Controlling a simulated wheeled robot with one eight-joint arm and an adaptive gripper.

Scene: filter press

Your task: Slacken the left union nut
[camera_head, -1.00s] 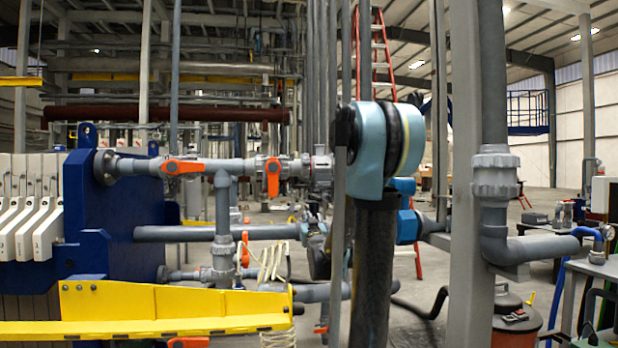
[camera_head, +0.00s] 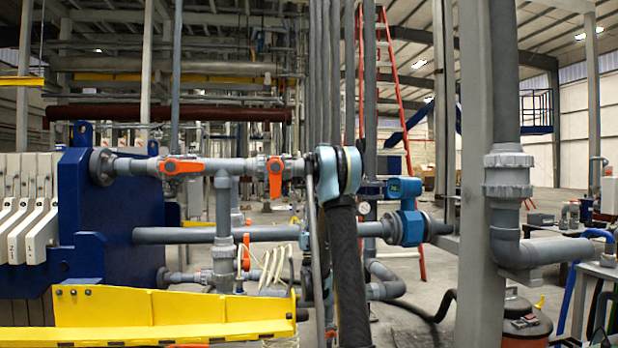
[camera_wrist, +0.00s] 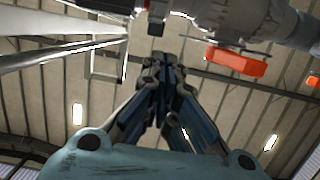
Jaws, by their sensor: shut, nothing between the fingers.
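A grey pipe line runs right from the blue press plate in the head view, with a left orange-handled valve (camera_head: 182,166) and a right orange-handled valve (camera_head: 275,176). Grey ring-shaped nuts flank the valves; I cannot tell which is the left union nut. My gripper (camera_wrist: 163,68) is shut and empty in the wrist view, its fingers pointing up in the picture. A grey pipe fitting (camera_wrist: 235,18) with an orange handle (camera_wrist: 237,63) shows above and right of the fingertips, apart from them in the picture. In the head view my arm covers the pipe's right end and hides my gripper.
The blue press plate (camera_head: 105,225) stands at left, above a yellow beam (camera_head: 170,312). A lower grey pipe (camera_head: 180,236) crosses to a blue flow meter (camera_head: 405,228). A grey post (camera_head: 482,260) with a large pipe union (camera_head: 508,175) stands at right.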

